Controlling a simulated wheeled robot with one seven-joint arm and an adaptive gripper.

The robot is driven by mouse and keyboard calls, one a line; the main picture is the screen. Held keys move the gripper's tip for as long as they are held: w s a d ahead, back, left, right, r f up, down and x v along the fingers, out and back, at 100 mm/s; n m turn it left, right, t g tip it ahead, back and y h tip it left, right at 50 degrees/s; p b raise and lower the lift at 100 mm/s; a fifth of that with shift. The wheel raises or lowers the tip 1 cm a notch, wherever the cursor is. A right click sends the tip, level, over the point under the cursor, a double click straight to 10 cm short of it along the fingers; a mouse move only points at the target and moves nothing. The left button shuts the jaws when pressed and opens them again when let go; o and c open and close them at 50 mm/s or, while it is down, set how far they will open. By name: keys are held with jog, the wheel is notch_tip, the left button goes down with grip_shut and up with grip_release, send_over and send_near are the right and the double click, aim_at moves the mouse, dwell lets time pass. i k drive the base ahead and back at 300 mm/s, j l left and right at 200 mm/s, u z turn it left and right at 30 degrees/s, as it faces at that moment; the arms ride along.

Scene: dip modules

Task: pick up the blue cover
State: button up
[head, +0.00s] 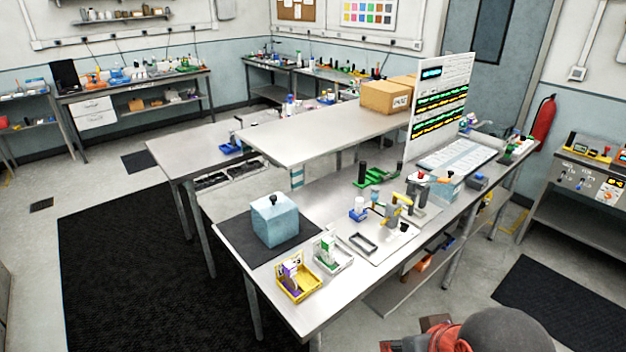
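The blue cover (275,222) is a pale blue box shape with a small black knob on top. It sits upright on a black mat (233,232) at the near left end of the metal workbench (310,318) in the head view. Anything under it is hidden. My gripper's fingers do not show; only a dark rounded part and red-orange parts, which look like my arm, show at the bottom right, well apart from the cover.
Farther right are a grey frame (363,244), a yellow fixture and a display panel (440,100). A raised shelf (290,134) runs behind. Black floor matting lies left.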

aim_at(275, 217)
jog(key=j+z, duration=0.1)
jog(key=z, duration=0.15)
jog(key=j+z, duration=0.1)
jog(key=z, duration=0.2)
jog(key=i+j+z, duration=0.15)
jog(key=j+z, duration=0.2)
jog(key=j, duration=0.75)
jog(key=j+z, duration=0.35)
jog(key=j, duration=1.55)
jog(key=k+j, duration=0.1)
jog(key=j, duration=0.8)
jog(key=j+z, duration=0.1)
jog(key=j, duration=0.75)
